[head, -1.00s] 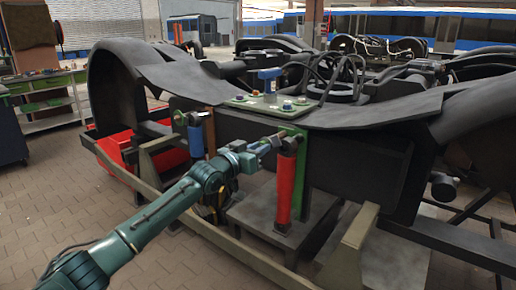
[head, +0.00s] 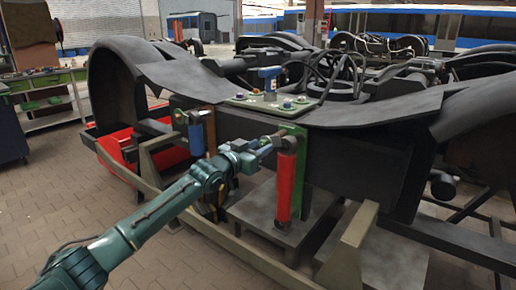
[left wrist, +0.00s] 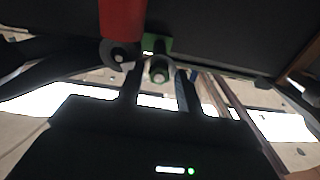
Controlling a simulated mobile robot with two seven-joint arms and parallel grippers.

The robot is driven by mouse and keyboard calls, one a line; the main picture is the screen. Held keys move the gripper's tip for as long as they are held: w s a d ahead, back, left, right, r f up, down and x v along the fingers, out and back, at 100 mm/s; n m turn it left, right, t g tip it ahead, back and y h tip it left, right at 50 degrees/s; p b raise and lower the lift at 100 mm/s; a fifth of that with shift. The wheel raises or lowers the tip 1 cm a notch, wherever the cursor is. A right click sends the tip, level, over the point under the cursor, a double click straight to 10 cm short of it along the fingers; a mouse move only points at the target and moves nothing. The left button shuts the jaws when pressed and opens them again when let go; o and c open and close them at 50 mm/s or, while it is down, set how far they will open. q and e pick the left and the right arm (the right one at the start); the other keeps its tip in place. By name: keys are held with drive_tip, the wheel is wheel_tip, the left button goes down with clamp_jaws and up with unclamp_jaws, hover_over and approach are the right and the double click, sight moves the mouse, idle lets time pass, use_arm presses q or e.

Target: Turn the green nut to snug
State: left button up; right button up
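In the head view my left gripper (head: 274,141) is at the top of the red cylinder (head: 284,188), by the green bracket (head: 299,131). The nut cannot be made out there, as the gripper covers that spot. My right gripper is not in view.
The dark bogie frame (head: 355,158) rises right behind the gripper. A blue cylinder (head: 196,138) stands to the left. A beige rail (head: 225,240) runs low in front. A green plate (head: 262,103) with coloured bolts lies on top.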

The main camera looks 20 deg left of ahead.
use_arm(q)
drive_tip(key=shift+o, duration=0.6)
drive_tip(key=v, duration=1.3)
drive_tip(key=shift+b, duration=0.45)
drive_tip(key=shift+s, duration=0.1)
